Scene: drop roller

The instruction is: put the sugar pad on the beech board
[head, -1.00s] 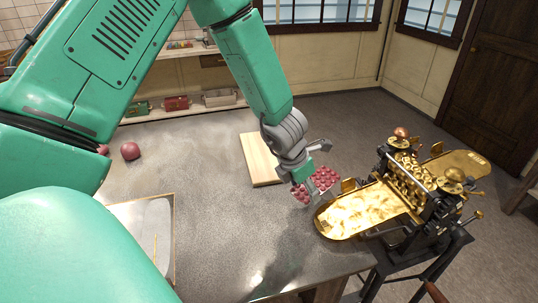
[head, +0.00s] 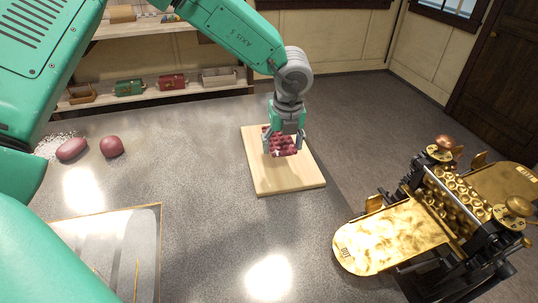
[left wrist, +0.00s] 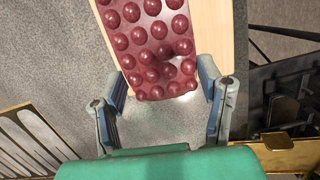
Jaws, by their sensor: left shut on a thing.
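The sugar pad (head: 282,142) is a dark red slab covered in rounded bumps. The beech board (head: 287,180) is a pale wooden rectangle on the grey table. My left gripper (head: 285,136) is shut on the pad and holds it over the far-middle part of the board. I cannot tell whether the pad touches the board. In the left wrist view the pad (left wrist: 150,45) sits between the two fingers, with part of the board (left wrist: 211,30) showing beside it. My right gripper is not in view.
A brass roller machine (head: 455,205) with an outfeed tray (head: 385,240) stands at the right. Two reddish lumps (head: 111,147) lie on the table (head: 190,200) at the left. A framed glassy slab (head: 125,245) lies at the near left. The table's middle is clear.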

